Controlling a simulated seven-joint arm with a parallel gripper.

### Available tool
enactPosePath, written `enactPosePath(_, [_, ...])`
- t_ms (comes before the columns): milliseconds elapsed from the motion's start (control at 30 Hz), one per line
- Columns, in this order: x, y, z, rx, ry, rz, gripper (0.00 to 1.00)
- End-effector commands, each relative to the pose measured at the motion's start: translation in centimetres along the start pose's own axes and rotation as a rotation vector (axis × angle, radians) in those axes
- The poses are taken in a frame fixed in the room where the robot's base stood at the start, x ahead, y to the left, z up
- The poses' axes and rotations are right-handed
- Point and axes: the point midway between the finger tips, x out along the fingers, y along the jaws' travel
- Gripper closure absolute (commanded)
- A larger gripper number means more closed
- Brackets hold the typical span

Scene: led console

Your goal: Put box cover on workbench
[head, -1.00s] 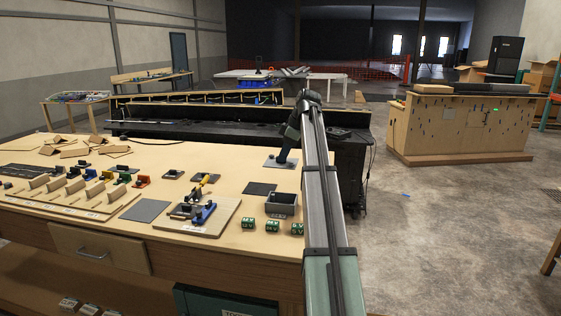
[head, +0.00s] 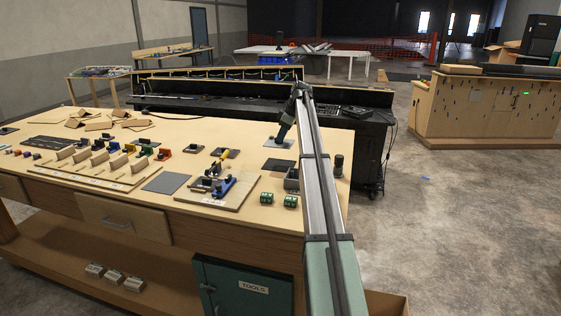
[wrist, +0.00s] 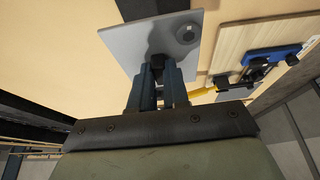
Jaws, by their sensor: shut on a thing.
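The box cover is a thin grey square plate (wrist: 135,45) with a black block-like handle (wrist: 158,62) and a round dark knob near one corner. My gripper (wrist: 159,78) is shut on the handle in the wrist view. In the head view my gripper (head: 281,136) points down at the plate (head: 287,144), over the far right part of the workbench (head: 225,150). The plate is at or just above the bench top; I cannot tell if it touches. An open grey box (head: 291,181) stands nearer, partly hidden by my arm.
A dark grey square (head: 277,166) lies between plate and box. Left of the box is a wooden board (head: 210,196) with a blue and yellow clamp. Green blocks (head: 266,198) stand at the front edge. A dark cylinder (head: 338,165) stands right of my arm.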

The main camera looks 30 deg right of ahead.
Motion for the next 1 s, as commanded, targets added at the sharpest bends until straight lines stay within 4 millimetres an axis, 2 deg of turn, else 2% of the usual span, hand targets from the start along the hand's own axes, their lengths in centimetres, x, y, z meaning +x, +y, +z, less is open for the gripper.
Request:
enactPosePath(300, [4.5,-0.2,1.9,0.001,0.0,-0.002,1.0])
enactPosePath(467, [5.4,-0.2,2.3,0.0,0.0,-0.001,1.0])
enactPosePath(700, [8.0,-0.2,3.4,0.0,0.0,-0.002,1.0])
enactPosePath(1000, [8.3,-0.1,3.5,-0.001,0.0,-0.001,1.0])
